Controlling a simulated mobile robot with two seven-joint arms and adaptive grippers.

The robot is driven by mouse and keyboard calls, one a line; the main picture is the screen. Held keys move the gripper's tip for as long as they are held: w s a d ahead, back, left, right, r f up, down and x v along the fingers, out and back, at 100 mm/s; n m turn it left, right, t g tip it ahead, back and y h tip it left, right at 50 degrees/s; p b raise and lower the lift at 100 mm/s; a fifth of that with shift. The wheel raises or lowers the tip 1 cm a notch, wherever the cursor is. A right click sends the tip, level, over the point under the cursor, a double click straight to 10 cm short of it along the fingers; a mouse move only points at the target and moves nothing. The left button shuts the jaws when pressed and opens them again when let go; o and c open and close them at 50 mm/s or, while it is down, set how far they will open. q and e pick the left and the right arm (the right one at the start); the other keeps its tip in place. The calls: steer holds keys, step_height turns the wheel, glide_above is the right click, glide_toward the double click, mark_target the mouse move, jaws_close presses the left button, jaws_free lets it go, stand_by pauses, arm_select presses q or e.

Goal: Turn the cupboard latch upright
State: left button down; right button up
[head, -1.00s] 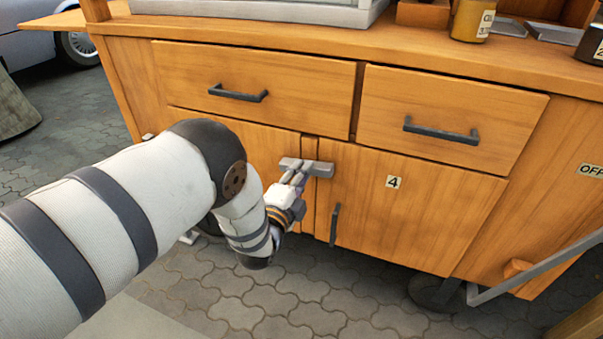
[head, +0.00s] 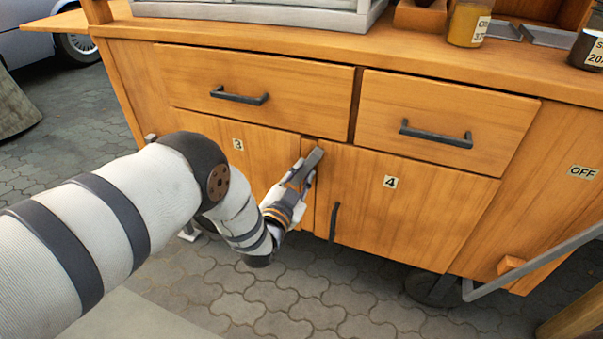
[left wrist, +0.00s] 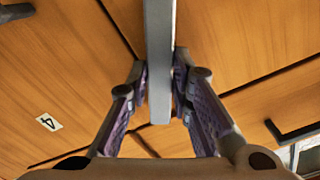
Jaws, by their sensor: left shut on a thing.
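The cupboard latch (head: 313,160) is a grey metal bar at the seam between the doors marked 3 and 4, below the drawers. In the head view it is tilted, its upper end leaning right. My left gripper (head: 301,177) is shut on the latch, coming from the lower left and hiding its lower part. In the left wrist view the latch (left wrist: 160,60) runs down between the two fingers of my left gripper (left wrist: 163,92). My right gripper is not in view.
Two drawers with dark handles (head: 239,95) sit above the doors. Door 4 (head: 420,200) has a dark handle (head: 334,221) just below right of the latch. Jars (head: 468,22) and a grey tray stand on the worktop. A grey bar crosses at lower right.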

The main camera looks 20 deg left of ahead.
arm_select(q)
steer(key=n, duration=0.5)
steer(key=shift+n, duration=0.4)
stand_by(0.4)
steer(key=c, duration=1.4)
jaws_free()
steer(key=shift+c, duration=0.2)
steer(key=shift+s, duration=0.1)
steer(key=s, duration=1.2)
steer(key=shift+a, duration=0.2)
